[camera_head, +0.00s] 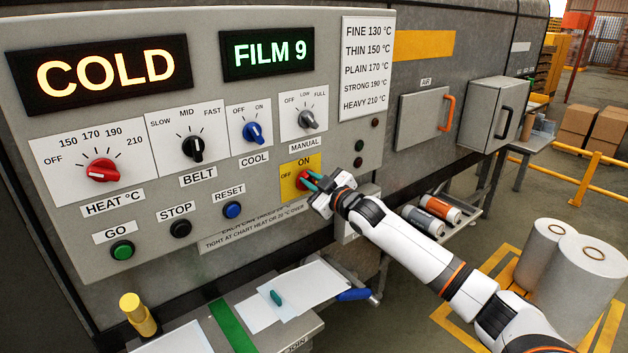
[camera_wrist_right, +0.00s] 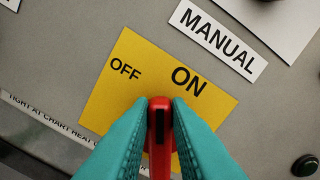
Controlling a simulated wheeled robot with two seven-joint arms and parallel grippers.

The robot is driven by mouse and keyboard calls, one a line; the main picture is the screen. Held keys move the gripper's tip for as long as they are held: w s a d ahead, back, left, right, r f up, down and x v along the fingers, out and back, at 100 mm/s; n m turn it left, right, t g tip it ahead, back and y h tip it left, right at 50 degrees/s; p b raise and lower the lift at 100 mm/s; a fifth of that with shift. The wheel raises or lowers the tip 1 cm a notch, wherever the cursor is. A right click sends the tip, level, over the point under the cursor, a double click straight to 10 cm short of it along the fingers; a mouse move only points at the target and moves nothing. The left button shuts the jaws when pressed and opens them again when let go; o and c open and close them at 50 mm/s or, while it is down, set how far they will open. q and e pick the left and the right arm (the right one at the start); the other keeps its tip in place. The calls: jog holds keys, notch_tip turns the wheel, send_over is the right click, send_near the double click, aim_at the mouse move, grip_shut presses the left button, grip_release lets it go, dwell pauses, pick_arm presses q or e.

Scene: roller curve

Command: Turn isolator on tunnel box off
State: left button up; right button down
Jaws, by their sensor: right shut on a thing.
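The isolator is a red knob (camera_head: 303,180) on a yellow plate (camera_head: 289,186) marked OFF and ON, low on the right of the grey control panel (camera_head: 215,100). In the right wrist view the red knob (camera_wrist_right: 159,135) stands between my fingers, its dark mark pointing up the plate, between the words OFF and ON and nearer ON. My right gripper (camera_head: 312,184) is shut on the knob, with teal fingertips on both sides of it. The lower part of the knob is hidden by the fingers. My left gripper is not in view.
The panel's sign (camera_head: 106,67) reads COLD and another (camera_head: 267,53) reads FILM 9. The heat knob (camera_head: 103,170), cool knob (camera_head: 254,133) and blue reset button (camera_head: 232,210) sit nearby. A shelf with papers (camera_head: 290,290) lies below; white film rolls (camera_head: 590,270) stand at right.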

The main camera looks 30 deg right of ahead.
jog(key=n, duration=0.3)
jog(key=a+f+n, duration=0.1)
jog(key=n, duration=0.3)
jog(key=f+n, duration=0.1)
jog(key=n, duration=0.3)
jog(key=shift+a+f, duration=0.15)
jog(key=shift+f, duration=0.05)
jog(key=shift+n, duration=0.4)
jog(key=c, duration=1.4)
grip_release()
jog(key=shift+o, duration=0.2)
jog(key=shift+s, duration=0.15)
jog(key=s+d+b, duration=0.1)
jog(key=s+b, duration=0.4)
jog(key=s, duration=0.6)
jog(key=shift+s, duration=0.4)
